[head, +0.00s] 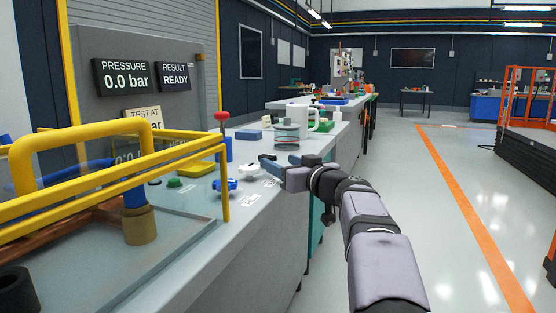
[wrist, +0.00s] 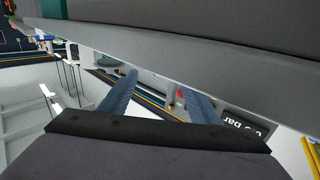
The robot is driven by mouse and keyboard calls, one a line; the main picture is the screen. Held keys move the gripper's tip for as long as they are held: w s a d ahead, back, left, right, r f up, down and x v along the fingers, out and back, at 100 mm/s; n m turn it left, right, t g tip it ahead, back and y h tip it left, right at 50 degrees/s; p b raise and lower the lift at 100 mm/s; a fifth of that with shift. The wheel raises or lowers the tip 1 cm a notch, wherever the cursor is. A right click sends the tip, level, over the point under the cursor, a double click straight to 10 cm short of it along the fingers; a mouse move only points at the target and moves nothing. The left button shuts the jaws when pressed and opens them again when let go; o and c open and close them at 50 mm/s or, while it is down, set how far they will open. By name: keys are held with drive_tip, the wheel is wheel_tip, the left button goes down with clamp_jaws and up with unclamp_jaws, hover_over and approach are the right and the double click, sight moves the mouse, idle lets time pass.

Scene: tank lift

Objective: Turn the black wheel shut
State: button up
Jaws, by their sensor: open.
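I cannot make out a black wheel for certain in either view. A blue wheel (head: 226,185) and a white wheel (head: 249,170) sit on the grey bench (head: 262,205), to the left of my gripper. My gripper (head: 273,162) is open over the bench's right side, with nothing seen between its fingers. In the wrist view its two blue-grey fingers (wrist: 158,84) stand apart, and that picture is tilted. The gripper and wrist hide part of the bench behind them.
Yellow rails (head: 120,170) around a clear-walled tank stand at the left. A pressure display (head: 124,76) reads 0.0 bar. The floor at right is open.

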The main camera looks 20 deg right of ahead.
drive_tip(key=s+d+r+m+g+h+p, duration=0.1)
drive_tip(key=s+d+r+m+p, duration=0.1)
drive_tip(key=d+m+p, duration=0.8)
drive_tip(key=s+d+r+m+g+h+p, duration=0.15)
drive_tip(key=d+m+p, duration=0.45)
drive_tip(key=p, duration=0.6)
drive_tip(key=m+g+y+p, duration=0.1)
drive_tip(key=m+y+p, duration=1.05)
drive_tip(key=m, duration=0.25)
approach(275, 156)
drive_tip(key=b+x, duration=0.1)
drive_tip(key=x, duration=0.2)
drive_tip(key=shift+x, duration=3.6)
drive_tip(key=c, duration=1.1)
